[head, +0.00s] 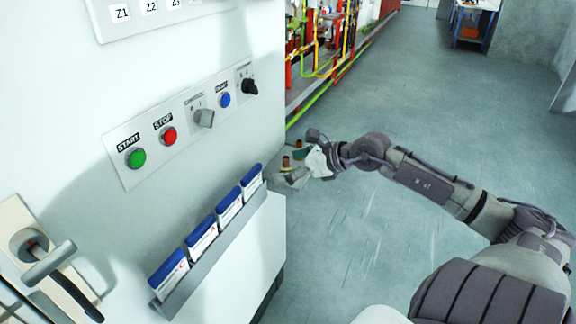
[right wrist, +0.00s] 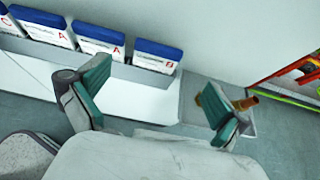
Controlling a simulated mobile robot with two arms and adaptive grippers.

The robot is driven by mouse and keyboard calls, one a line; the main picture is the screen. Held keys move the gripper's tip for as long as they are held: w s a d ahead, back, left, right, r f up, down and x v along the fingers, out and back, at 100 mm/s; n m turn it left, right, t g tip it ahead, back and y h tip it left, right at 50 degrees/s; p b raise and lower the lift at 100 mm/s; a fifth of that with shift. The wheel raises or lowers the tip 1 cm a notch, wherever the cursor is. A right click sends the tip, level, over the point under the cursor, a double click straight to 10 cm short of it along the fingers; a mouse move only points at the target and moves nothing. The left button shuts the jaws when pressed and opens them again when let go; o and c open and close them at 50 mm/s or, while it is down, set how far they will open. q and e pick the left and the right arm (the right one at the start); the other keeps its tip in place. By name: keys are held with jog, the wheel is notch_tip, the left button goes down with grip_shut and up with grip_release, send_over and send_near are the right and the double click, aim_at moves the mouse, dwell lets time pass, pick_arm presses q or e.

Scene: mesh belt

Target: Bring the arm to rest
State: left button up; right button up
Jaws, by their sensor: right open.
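My right arm (head: 425,182) reaches in from the right side of the head view. Its gripper (head: 291,167) is beside the right end of the white cabinet's card rack. In the right wrist view the two teal-padded fingers (right wrist: 165,92) are spread wide with nothing held between them. Small brass-coloured pieces (right wrist: 250,102) show on a grey ledge (right wrist: 190,85) behind the right finger, partly hidden by it. I cannot tell whether the finger touches them. My left gripper is not in view.
The white cabinet (head: 60,130) carries a green start button (head: 136,158), a red stop button (head: 168,136), a selector and a blue button (head: 225,100). Blue-topped boxes stand in a rack (head: 225,235). A handle (head: 50,264) sticks out at lower left. Open floor (head: 420,90) lies right.

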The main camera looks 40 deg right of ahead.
dwell(0.3)
jog(key=s+d+f+m+t+h, duration=0.1)
jog(key=s+d+f+m, duration=0.15)
jog(key=f+m, duration=0.5)
jog(key=s+d+f+m+h, duration=0.1)
jog(key=d+f+m, duration=0.3)
jog(key=f, duration=0.7)
jog(key=s+d+f+m+t+h, duration=0.1)
jog(key=d+f+m, duration=0.1)
jog(key=f+m, duration=0.65)
jog(key=s+a+f+m+g+h, duration=0.15)
jog(key=s+f+m, duration=0.4)
jog(key=f, duration=0.65)
jog(key=s+a+f+m+g+h, duration=0.1)
jog(key=s+a+f+m+g, duration=0.3)
jog(key=s+f, duration=0.45)
jog(key=s+a+f+m+g+h, duration=0.1)
jog(key=s+a+f+m+g, duration=0.1)
jog(key=s+a+f+m, duration=0.45)
jog(key=s+a+f+m+g+y, duration=0.1)
jog(key=s+a+f+g, duration=0.1)
jog(key=s+a+f, duration=0.3)
jog(key=s+a+f+m+g+y, duration=0.1)
jog(key=s+a+f+g, duration=0.2)
jog(key=s+a, duration=0.6)
jog(key=s+f, duration=0.2)
jog(key=s, duration=0.2)
jog(key=shift+a, duration=0.35)
